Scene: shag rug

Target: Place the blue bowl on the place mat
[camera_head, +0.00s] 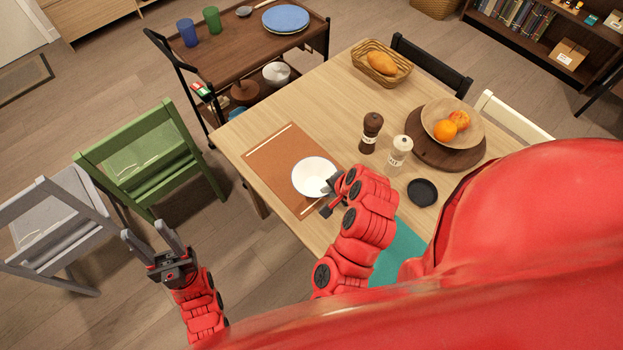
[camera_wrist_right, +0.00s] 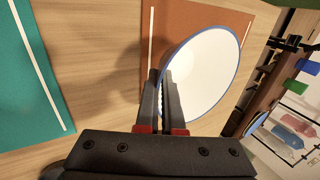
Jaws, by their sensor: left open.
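The bowl, white inside with a thin blue rim, shows in the head view (camera_head: 313,177) over the brown place mat (camera_head: 262,158). In the right wrist view the bowl (camera_wrist_right: 208,75) fills the middle, with the mat (camera_wrist_right: 190,25) behind it. My right gripper (camera_head: 329,197) is at the bowl's near right edge. Its two fingers (camera_wrist_right: 159,100) are close together with the bowl's wall between them. I cannot tell whether the bowl touches the mat. My left gripper (camera_head: 145,231) is open and empty, away from the table at the lower left.
A pepper mill (camera_head: 371,132), a salt mill (camera_head: 399,156), a black coaster (camera_head: 422,192) and a fruit bowl (camera_head: 470,118) on a round board stand right of the mat. A bread basket (camera_head: 398,74) is at the back. A green chair (camera_head: 150,155) stands left of the table.

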